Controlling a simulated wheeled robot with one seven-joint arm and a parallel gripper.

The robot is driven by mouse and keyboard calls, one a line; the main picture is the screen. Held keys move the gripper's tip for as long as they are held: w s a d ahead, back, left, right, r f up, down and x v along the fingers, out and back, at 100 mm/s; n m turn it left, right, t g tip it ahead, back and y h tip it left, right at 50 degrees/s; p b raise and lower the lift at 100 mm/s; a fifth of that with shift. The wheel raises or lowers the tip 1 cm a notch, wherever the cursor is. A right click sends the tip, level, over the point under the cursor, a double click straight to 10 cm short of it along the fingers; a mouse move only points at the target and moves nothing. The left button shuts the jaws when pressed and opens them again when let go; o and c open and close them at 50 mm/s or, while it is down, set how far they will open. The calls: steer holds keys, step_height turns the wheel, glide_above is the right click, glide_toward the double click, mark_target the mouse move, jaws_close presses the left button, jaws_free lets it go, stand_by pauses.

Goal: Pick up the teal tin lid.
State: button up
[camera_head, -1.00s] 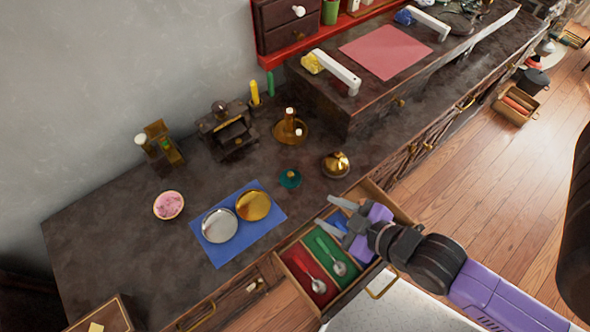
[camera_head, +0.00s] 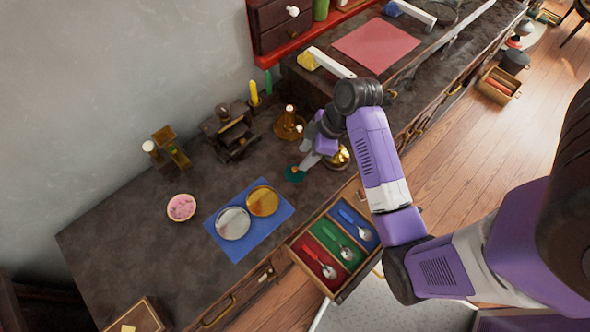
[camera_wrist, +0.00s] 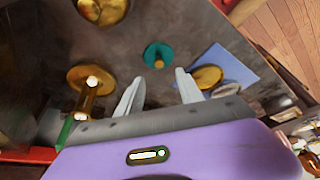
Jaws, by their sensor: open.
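The teal tin lid (camera_head: 293,175) lies on the dark counter, small and round with a gold-coloured knob. In the wrist view the lid (camera_wrist: 154,62) sits ahead of my fingertips, roughly centred between them. My gripper (camera_wrist: 159,76) is open, with nothing between its two pale fingers. In the head view my gripper (camera_head: 303,166) is right beside the lid and partly covers it. I cannot tell the exact height of the fingertips above the counter.
A brass lidded pot (camera_head: 343,154) stands just right of my gripper. A brass candle holder (camera_head: 287,127) is behind it. A blue mat (camera_head: 240,254) with gold and silver plates lies to the left. An open drawer (camera_head: 341,296) with spoons juts out in front.

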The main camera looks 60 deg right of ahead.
mark_target(294, 169)
steer(key=x, duration=0.7)
steer(key=shift+f, duration=0.15)
jaws_close()
